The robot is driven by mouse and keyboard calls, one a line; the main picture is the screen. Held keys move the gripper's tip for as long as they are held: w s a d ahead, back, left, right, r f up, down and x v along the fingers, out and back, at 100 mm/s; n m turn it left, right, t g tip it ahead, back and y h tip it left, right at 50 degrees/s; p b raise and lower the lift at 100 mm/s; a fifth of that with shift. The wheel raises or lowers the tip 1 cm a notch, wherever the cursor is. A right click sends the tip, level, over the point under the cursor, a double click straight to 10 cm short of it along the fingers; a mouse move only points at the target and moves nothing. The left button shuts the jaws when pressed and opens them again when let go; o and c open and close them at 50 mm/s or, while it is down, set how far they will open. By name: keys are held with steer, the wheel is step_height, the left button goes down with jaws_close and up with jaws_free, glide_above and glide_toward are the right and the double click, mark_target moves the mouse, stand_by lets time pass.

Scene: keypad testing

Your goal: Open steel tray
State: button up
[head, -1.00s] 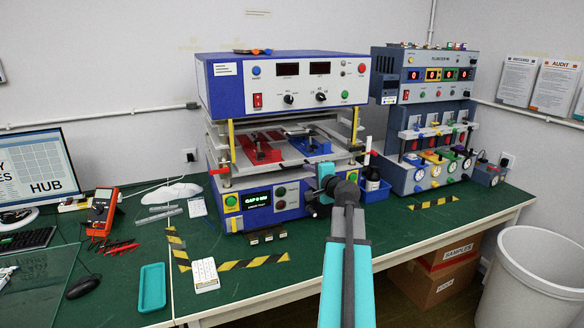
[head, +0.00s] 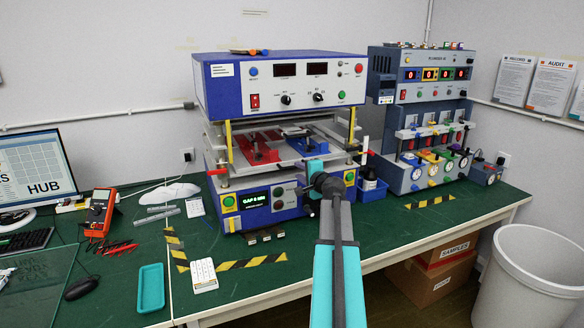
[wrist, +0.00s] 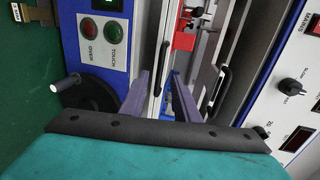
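The steel tray (head: 270,171) is a flat metal plate inside the blue and white press, under red and blue fixtures. In the wrist view my gripper (wrist: 158,76) is open. Its two purple fingers point into the press on either side of a pale metal edge with a black handle (wrist: 161,68). I cannot tell whether they touch it. A second black handle (wrist: 221,90) is outside the fingers, on the side toward the upper panel.
The press's upper box (head: 284,84) overhangs the tray. A black knob wheel with a white grip (wrist: 64,83) sticks out beside my gripper. A grey-blue tester (head: 420,118) stands to the right.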

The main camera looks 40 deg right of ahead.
mark_target(292, 167)
steer(key=shift+p+x, duration=0.85)
steer(key=shift+x, duration=3.3)
jaws_close()
